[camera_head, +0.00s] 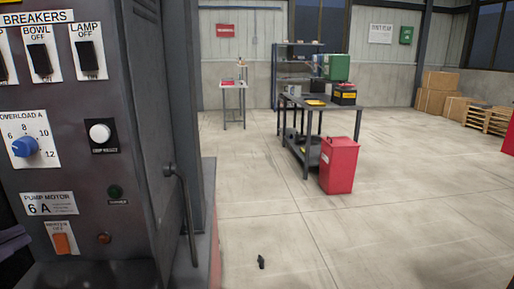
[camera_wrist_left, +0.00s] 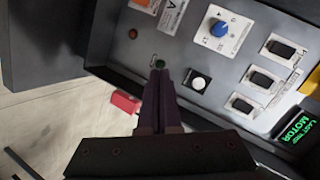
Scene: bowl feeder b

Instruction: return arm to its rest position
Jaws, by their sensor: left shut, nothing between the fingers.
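My left gripper (camera_wrist_left: 159,80) shows in the left wrist view, its dark fingers together with nothing between them. The fingertips appear in front of the grey control panel (camera_wrist_left: 183,50), just below a small dark green lamp (camera_wrist_left: 159,63). I cannot tell how far they are from the panel. In the head view the same panel (camera_head: 75,130) fills the left side, and a dark part of my left arm (camera_head: 12,243) shows at the left edge. My right gripper is in neither view.
The panel carries a blue knob (camera_head: 25,146), a white button (camera_head: 100,133), black breakers (camera_head: 87,56) and an orange switch (camera_head: 62,243). A handle (camera_head: 184,215) sticks out at its right. A small black object (camera_head: 261,262) lies on the floor. A red bin (camera_head: 339,165) stands by a table (camera_head: 350,102).

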